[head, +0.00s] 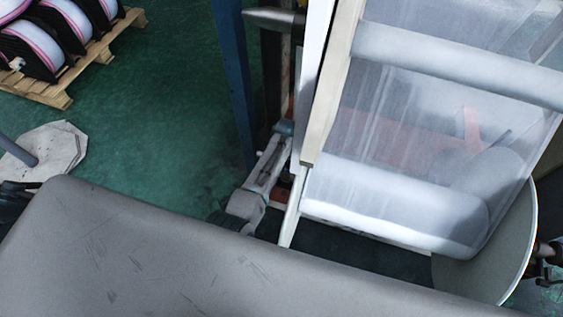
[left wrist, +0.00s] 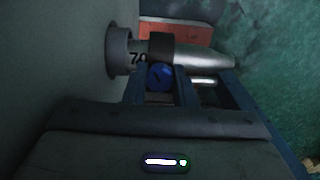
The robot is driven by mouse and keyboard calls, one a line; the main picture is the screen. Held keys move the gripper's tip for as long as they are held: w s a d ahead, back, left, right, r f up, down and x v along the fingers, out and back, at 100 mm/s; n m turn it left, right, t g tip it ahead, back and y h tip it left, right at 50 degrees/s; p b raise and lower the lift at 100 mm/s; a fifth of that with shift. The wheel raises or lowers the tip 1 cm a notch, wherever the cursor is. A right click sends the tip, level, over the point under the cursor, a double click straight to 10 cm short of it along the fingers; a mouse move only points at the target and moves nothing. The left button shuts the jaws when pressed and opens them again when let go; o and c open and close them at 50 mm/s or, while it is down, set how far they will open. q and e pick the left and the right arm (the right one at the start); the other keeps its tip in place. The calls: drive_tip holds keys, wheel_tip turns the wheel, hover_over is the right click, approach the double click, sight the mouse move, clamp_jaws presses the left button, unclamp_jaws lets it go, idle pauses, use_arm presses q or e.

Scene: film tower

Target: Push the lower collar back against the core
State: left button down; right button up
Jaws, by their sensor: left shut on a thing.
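In the left wrist view a dark collar (left wrist: 160,47) with a blue knob (left wrist: 160,76) sits around a silver shaft (left wrist: 213,60). The core (left wrist: 119,50), a grey tube end with a rim, is left of the collar. A short stretch of shaft with printed digits shows between them, so they look apart. My left gripper (left wrist: 162,87) is shut on the collar, its fingers either side of the knob. In the head view my left gripper (head: 285,128) is beside the pale upright frame; the collar is too hidden there to make out. My right gripper is not in view.
A blue post (head: 232,80) stands just left of my left gripper. Rollers (head: 450,62) with clear film (head: 400,120) and a pale disc (head: 522,235) fill the right. A wooden pallet (head: 105,50) with reels stands far left. Green floor (head: 160,130) lies open between.

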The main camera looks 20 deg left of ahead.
use_arm(q)
drive_tip(key=shift+d, duration=0.55)
drive_tip(key=c, duration=1.1)
unclamp_jaws()
drive_tip(key=shift+a, duration=0.1)
wheel_tip(320, 180, up, 11)
drive_tip(key=shift+f, duration=0.1)
